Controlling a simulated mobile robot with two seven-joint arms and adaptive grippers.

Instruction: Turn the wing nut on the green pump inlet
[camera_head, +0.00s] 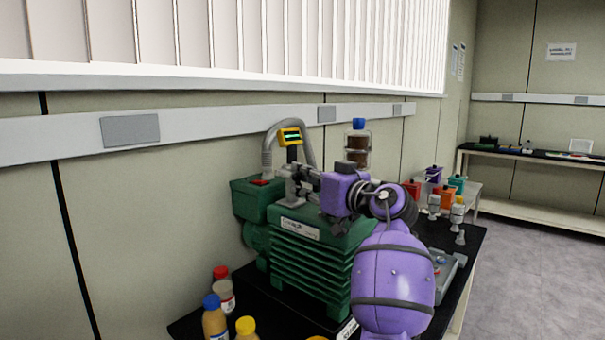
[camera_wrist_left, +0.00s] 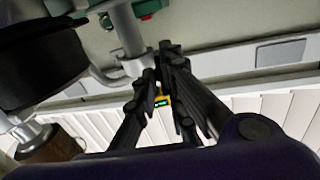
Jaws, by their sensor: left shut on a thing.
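The green pump (camera_head: 318,255) stands on a black-topped bench. Its grey metal inlet (camera_head: 291,190) rises from the top, with a clamp around it. In the left wrist view the inlet pipe (camera_wrist_left: 128,30) and its clamp (camera_wrist_left: 135,66) are just beside the fingertips. My left gripper (camera_head: 302,178) reaches in from the right at the height of the clamp. In the left wrist view its fingers (camera_wrist_left: 163,62) are close together at the clamp's side, shut on the wing nut. The wing nut itself is mostly hidden between the fingers. My right gripper is not in view.
A yellow gauge (camera_head: 290,136) stands above the inlet, with a grey hose (camera_head: 268,150) arching behind. A brown bottle with a blue cap (camera_head: 358,147) stands behind my gripper. Several capped bottles (camera_head: 215,318) stand at the front left. Small containers (camera_head: 446,198) are at the right.

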